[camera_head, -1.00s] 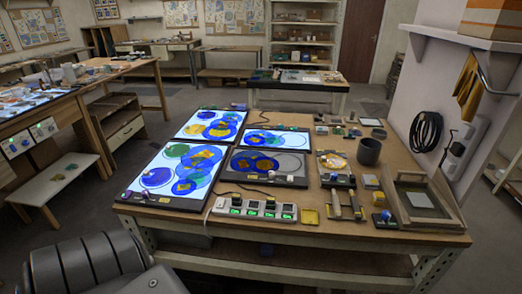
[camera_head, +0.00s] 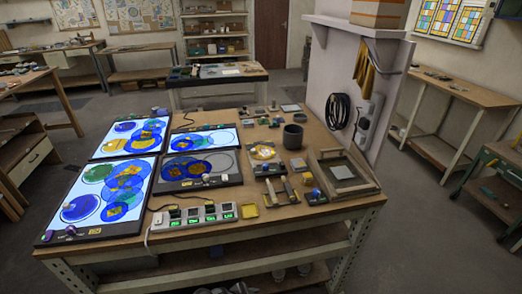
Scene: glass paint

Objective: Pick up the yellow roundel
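Other yellow pieces lie among blue and green discs on the lit panels, such as one on the front left panel (camera_head: 152,170). Their exact shapes are too small to tell. Neither of my grippers is in view.
Floor is open at the right.

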